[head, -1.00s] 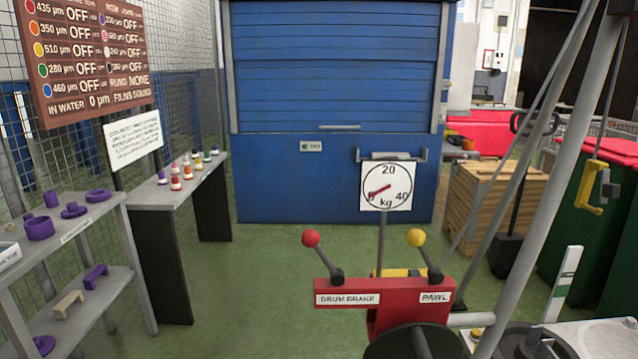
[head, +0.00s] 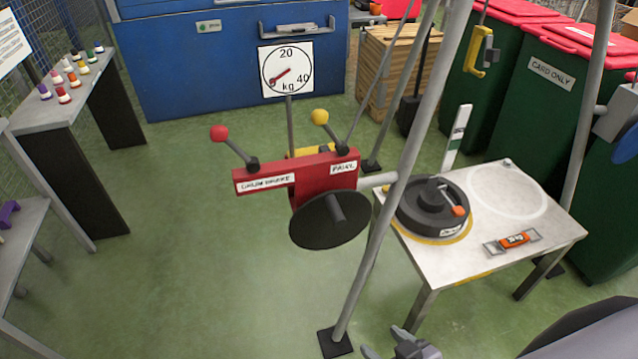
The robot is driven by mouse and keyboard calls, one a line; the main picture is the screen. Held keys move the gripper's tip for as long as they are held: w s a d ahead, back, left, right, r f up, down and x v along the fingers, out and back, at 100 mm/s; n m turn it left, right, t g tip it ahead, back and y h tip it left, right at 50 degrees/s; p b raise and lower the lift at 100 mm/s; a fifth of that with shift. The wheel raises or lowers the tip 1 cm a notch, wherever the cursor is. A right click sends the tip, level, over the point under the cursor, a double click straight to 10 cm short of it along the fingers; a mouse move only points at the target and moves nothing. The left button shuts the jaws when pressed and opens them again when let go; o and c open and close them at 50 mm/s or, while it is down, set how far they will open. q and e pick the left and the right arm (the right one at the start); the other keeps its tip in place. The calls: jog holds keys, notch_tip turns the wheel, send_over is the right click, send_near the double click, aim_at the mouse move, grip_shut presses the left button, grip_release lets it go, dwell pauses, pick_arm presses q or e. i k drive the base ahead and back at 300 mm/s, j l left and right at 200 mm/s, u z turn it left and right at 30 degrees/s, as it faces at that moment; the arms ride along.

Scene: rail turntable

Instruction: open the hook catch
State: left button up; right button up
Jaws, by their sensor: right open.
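A yellow hook (head: 473,55) hangs from a line at the upper right, in front of a green bin. A grey catch piece (head: 489,54) sits at its right side; whether it is open or shut is too small to tell. My right gripper (head: 386,345) shows at the bottom edge, partly cut off, open, with nothing seen between its fingers. It is far below the hook and apart from it. My left gripper is not in view.
A red winch frame (head: 272,181) with red and yellow levers stands in the middle. Grey tripod legs (head: 398,150) cross the view. A white table (head: 440,258) carries a black turntable (head: 432,203). Green bins (head: 530,120) stand behind.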

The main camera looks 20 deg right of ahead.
aim_at(490, 54)
jog(key=z, duration=1.3)
